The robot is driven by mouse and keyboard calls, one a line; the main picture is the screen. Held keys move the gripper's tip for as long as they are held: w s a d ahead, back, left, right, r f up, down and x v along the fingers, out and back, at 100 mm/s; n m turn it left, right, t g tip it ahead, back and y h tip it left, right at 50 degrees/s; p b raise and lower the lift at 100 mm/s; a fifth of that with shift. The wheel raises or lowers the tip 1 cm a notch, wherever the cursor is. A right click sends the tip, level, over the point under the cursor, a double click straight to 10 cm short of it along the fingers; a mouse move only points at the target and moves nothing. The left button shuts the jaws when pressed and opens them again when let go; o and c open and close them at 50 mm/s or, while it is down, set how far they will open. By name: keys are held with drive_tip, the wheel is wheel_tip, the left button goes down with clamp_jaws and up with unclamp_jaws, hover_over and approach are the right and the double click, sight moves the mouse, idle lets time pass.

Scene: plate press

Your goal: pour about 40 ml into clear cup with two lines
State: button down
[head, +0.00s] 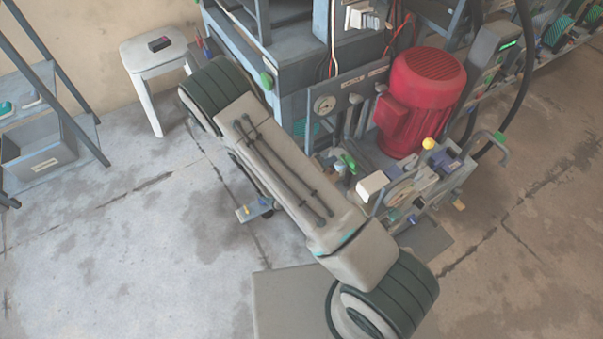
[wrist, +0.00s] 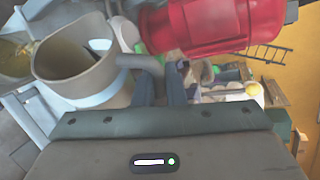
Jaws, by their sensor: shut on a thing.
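My gripper (wrist: 160,80) is shut on the handle (wrist: 138,62) of a beige jug (wrist: 90,75) in the wrist view. The jug is at the left, its open mouth facing the camera and its inside brownish. How much liquid it holds is unclear. Beyond its lip, at the left edge, is part of another container (wrist: 14,60) with a yellowish inside. It is cut off, and no lines on it can be made out, so I cannot tell if it is the clear cup. In the head view my arm hides the gripper and jug.
A red motor (head: 420,85) stands beside the press frame (head: 330,90) and shows close in the wrist view (wrist: 215,25). A white stool (head: 155,55) stands upper left.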

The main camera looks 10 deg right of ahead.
sight(335, 176)
drive_tip(key=f+b, duration=0.1)
drive_tip(key=s+d+f+m+y+b, duration=0.1)
drive_tip(key=b, duration=0.1)
drive_tip(key=d+f+m+b, duration=0.1)
drive_tip(key=shift+s+f+t+y+b, duration=0.25)
drive_tip(key=shift+f+t+y+b, duration=0.05)
drive_tip(key=shift+f+t+b, duration=0.1)
drive_tip(key=shift+m, duration=0.3)
drive_tip(key=shift+r, duration=0.25)
drive_tip(key=shift+f, duration=0.1)
drive_tip(key=shift+s+d+f+b, duration=0.1)
drive_tip(key=shift+d+f+b, duration=0.05)
drive_tip(key=shift+f+b, duration=0.15)
drive_tip(key=shift+s+d+r+m+t+y+b, duration=0.45)
drive_tip(key=shift+d+m+y+b, duration=0.25)
drive_tip(key=shift+m, duration=0.1)
drive_tip(key=shift+s, duration=0.1)
